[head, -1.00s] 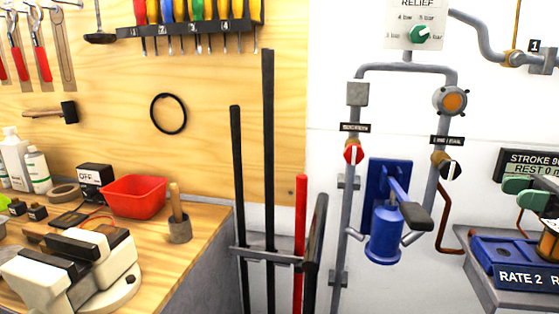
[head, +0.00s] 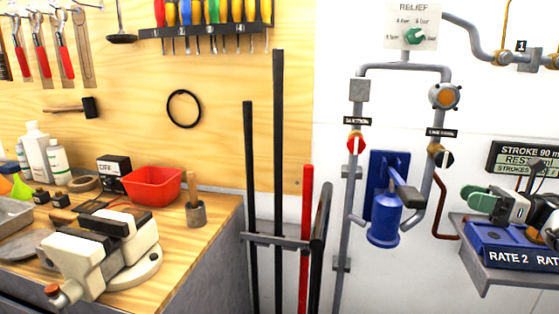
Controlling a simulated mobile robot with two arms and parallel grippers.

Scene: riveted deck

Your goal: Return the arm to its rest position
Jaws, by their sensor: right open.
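My right gripper (head: 483,207) is at the right edge of the head view, with two green finger pads and a white and black body behind them. The pads are apart and I see nothing held between them. It shows in front of or above the blue unit (head: 485,239) labelled RATE 2; I cannot tell whether they touch. The rest of my right arm is mostly cut off by the right edge. My left gripper is not in view.
A grey shelf (head: 478,272) carries the blue unit, below a display (head: 525,158). A blue pump (head: 384,221) with a black-gripped lever hangs on the wall to the left. Upright bars stand in a rack (head: 268,241). A bench with a vise (head: 88,262) and red bin (head: 152,186) is at left.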

